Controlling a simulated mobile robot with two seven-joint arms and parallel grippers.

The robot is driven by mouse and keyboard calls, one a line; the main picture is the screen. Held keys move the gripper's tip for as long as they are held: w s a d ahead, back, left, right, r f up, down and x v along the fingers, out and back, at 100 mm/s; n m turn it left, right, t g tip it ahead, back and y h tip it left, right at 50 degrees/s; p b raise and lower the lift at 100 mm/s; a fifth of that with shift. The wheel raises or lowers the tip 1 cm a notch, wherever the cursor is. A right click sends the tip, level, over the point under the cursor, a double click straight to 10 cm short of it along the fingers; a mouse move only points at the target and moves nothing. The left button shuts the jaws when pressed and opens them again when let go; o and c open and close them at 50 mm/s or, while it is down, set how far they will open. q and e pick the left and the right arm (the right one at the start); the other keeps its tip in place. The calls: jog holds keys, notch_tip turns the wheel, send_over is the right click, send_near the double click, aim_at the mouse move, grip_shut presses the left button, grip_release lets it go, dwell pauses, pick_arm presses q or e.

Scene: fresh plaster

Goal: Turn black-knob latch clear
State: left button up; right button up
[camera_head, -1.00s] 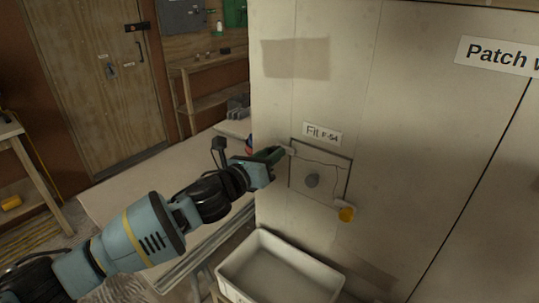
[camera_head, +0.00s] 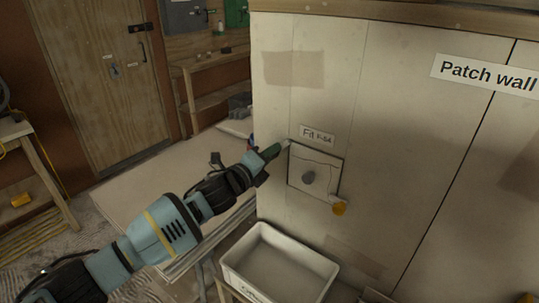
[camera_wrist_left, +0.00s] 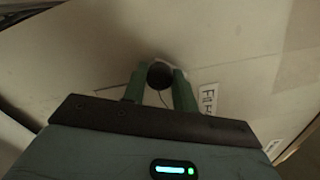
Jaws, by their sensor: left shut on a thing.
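The black knob (camera_wrist_left: 160,75) shows in the left wrist view between the two green fingers of my left gripper (camera_head: 273,151), which is shut on it. In the head view the gripper hides the knob. A pale bit of the latch (camera_head: 286,143) shows past the fingertips at the upper left corner of a square wall panel (camera_head: 325,165). I cannot tell whether it still overlaps the panel. My right gripper is not in view.
A white bin (camera_head: 281,266) stands below the panel. A paper label (camera_head: 317,136) is above the panel, and a "Patch wall" sign (camera_head: 487,73) is at the right. A pale low table (camera_head: 150,185) lies behind my left arm.

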pick_arm(q)
jog(key=shift+f+n, duration=0.1)
jog(key=shift+n, duration=4)
jog(key=o, duration=1)
jog(key=shift+v, duration=3.95)
